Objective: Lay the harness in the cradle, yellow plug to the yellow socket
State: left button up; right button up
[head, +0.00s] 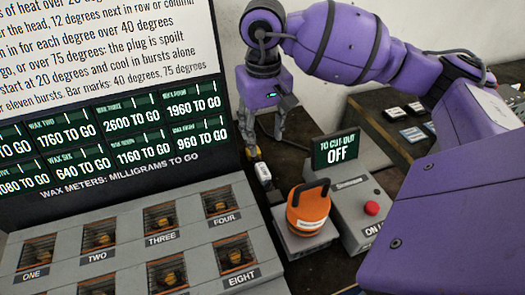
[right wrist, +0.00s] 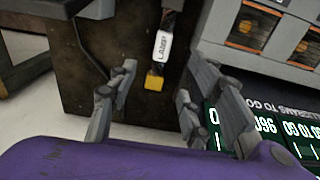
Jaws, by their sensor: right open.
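A white piece marked LAMP (right wrist: 163,45) with a yellow end (right wrist: 154,82) shows in the right wrist view at the edge of a dark brown surface. The same white piece (head: 262,172) shows in the head view, beside the grey panel. My right gripper (head: 265,143) is open above it in the head view. In the right wrist view the open fingers (right wrist: 156,84) stand on both sides of the yellow end, with gaps; I cannot tell whether they touch it. I cannot make out a cradle, a yellow socket or the rest of a harness. My left gripper is out of view.
A grey panel (head: 128,232) with several numbered openings stands at left, under a screen (head: 105,130) of wax meters. An orange handled weight-like object (head: 308,208) sits nearby. Beside it is a grey box with a red button (head: 371,208) and a display reading OFF (head: 337,149).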

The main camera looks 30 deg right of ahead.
aim_at(263, 170)
jog(key=shift+t, duration=0.8)
jog(key=f, duration=0.1)
jog(key=s+f+b, duration=0.1)
jog(key=f, duration=0.2)
jog(key=shift+s+a+f+b, duration=0.25)
jog(key=shift+a+f+b, duration=0.05)
jog(key=shift+f+b, duration=0.1)
jog(key=f, duration=0.4)
jog(key=w+f, duration=0.1)
jog(key=f, duration=0.1)
jog(key=shift+d+f+p, duration=0.1)
jog(key=shift+p, duration=0.3)
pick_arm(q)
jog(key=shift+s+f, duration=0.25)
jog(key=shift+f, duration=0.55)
pick_arm(e)
jog(key=shift+f, duration=0.2)
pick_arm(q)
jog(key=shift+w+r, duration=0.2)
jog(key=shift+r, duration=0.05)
pick_arm(e)
grip_shut()
